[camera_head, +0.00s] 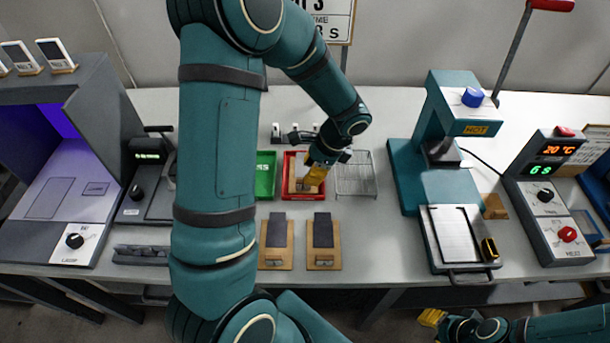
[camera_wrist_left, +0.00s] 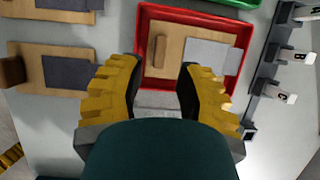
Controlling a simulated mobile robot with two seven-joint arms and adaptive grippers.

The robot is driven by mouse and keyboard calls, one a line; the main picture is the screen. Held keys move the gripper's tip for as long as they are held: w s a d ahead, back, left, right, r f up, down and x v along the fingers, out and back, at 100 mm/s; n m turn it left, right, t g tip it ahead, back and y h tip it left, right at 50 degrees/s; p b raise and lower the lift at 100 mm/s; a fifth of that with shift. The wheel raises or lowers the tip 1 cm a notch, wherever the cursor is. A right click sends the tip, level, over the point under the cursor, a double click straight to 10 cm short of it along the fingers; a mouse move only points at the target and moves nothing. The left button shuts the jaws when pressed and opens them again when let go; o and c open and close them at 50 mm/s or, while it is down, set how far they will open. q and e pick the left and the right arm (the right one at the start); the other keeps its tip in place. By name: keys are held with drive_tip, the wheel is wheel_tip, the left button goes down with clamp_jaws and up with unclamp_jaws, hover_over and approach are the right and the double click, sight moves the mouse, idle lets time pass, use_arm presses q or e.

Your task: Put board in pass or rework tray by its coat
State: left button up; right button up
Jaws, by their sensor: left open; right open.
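A red tray (camera_head: 290,196) stands at the back middle of the table. A wooden board with a grey patch lies inside it; the board (camera_wrist_left: 180,72) shows clearly in the left wrist view. My left gripper (camera_head: 316,176) is open over the red tray, its yellow fingers apart and nothing between them. The green tray (camera_head: 265,176), with partly hidden white letters, is just left of the red one, partly covered by my arm. Two more boards with dark grey patches, a left one (camera_head: 276,233) and a right one (camera_head: 323,232), lie in front. My right gripper (camera_head: 432,318) is open and empty at the bottom right.
A wire rack (camera_head: 356,176) is right of the red tray. A teal press (camera_head: 450,150) with a hot plate and a control box (camera_head: 548,195) reading 20 °C stand at the right. A purple-lit booth (camera_head: 60,190) is at the left. Small labelled holders (camera_wrist_left: 284,92) stand behind the trays.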

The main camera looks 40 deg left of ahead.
use_arm(q)
drive_tip(key=p+v, duration=0.1)
drive_tip(key=v, duration=0.5)
drive_tip(key=shift+r, duration=0.4)
drive_tip(key=shift+w+d, duration=0.1)
drive_tip(key=shift+r, duration=0.1)
